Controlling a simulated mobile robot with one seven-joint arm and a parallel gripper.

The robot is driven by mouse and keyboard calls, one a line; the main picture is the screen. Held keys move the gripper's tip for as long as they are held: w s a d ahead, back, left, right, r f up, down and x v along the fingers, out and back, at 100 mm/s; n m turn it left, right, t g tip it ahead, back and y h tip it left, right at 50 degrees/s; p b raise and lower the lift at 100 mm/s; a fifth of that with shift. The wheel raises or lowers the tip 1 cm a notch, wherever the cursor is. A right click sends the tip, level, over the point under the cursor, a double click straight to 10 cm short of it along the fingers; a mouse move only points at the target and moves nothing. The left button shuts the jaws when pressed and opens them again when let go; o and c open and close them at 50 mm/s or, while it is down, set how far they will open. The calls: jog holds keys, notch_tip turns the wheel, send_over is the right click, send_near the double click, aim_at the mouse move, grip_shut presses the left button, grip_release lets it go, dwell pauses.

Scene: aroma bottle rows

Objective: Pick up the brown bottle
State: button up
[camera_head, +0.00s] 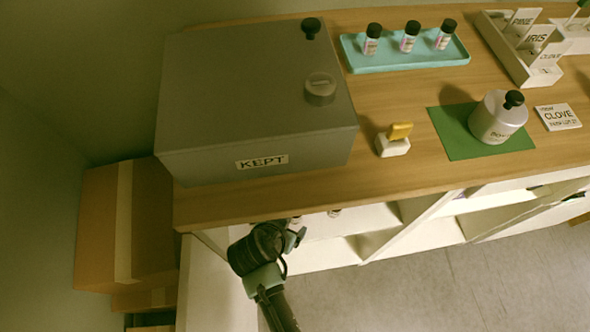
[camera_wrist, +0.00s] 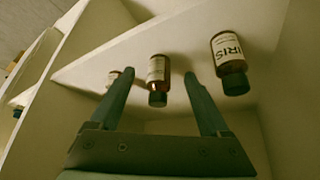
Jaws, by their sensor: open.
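In the wrist view a brown bottle (camera_wrist: 158,76) with a pale label and dark cap shows between the fingertips of my gripper (camera_wrist: 159,73). My gripper is open, and nothing is clasped. Another brown bottle (camera_wrist: 229,62), labelled IRIS, is to the right, outside the fingers. In the head view my gripper (camera_head: 294,236) is at the shelf front, below the wooden top; the bottles there are mostly hidden.
The wooden counter (camera_head: 400,178) overhangs the white shelf (camera_head: 432,236). On it stand a grey box (camera_head: 255,110) marked KEPT, a teal tray (camera_head: 425,58) with three bottles, and a white bottle (camera_head: 494,122) on a green mat (camera_head: 453,132). Shelf dividers flank the compartment.

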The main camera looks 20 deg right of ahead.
jog(key=shift+w+d, duration=1)
jog(key=shift+d, duration=0.15)
jog(key=x, duration=0.3)
jog(key=shift+b, duration=0.4)
grip_shut()
